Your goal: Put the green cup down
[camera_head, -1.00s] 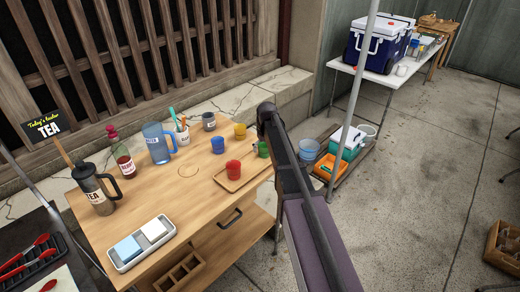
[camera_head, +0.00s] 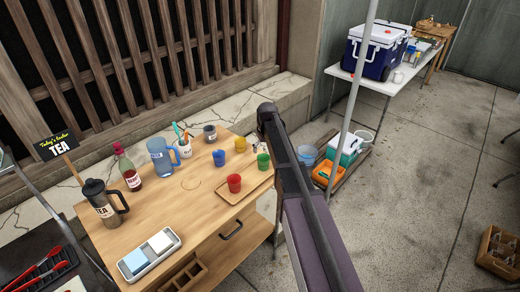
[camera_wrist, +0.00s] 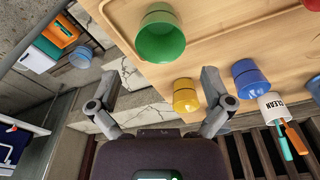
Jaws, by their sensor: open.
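The green cup (camera_head: 263,161) stands upright at the far right end of the wooden tray (camera_head: 224,192), with the red cup (camera_head: 234,183) at the tray's nearer part. In the wrist view the green cup (camera_wrist: 160,40) is beyond my open fingertips (camera_wrist: 160,76), with a clear gap between. My gripper is empty. In the head view my gripper is small and mostly hidden beside my arm, just behind the green cup.
The yellow cup (camera_head: 240,145) and blue cup (camera_head: 218,158) stand close by on the wooden table (camera_head: 165,215). The table's right edge is near the tray.

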